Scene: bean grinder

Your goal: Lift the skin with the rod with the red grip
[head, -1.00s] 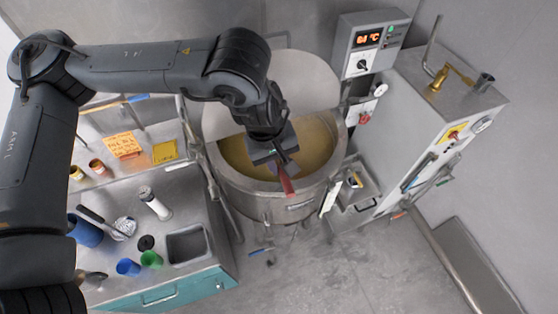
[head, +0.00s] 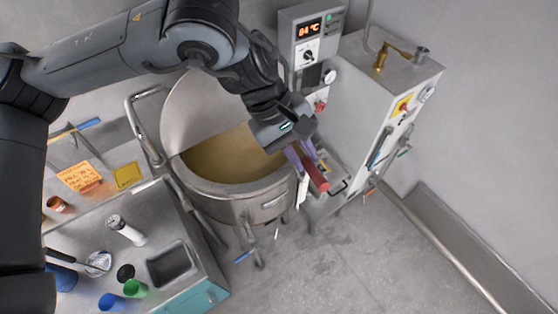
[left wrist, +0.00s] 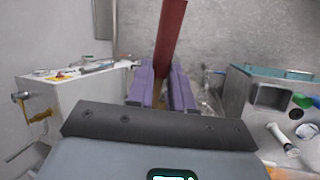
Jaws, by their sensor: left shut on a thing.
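The rod with the red grip (head: 317,178) is in my left gripper (head: 303,156); its purple fingers are shut around it. In the head view they are at the right side of the round steel vat (head: 240,203), in front of its right rim. In the left wrist view the red grip (left wrist: 170,38) rises between the purple fingers (left wrist: 162,92). The rest of the rod is hidden. The vat holds a smooth yellow-tan surface (head: 225,158); I cannot tell skin from liquid on it. My right gripper is not in view.
A half-round lid (head: 195,108) covers the vat's back left. A control box (head: 308,42) reading 84 °C and a steel cabinet (head: 385,95) stand to the right. A counter with a sink (head: 172,262) and cups is at left. The floor in front is mostly clear.

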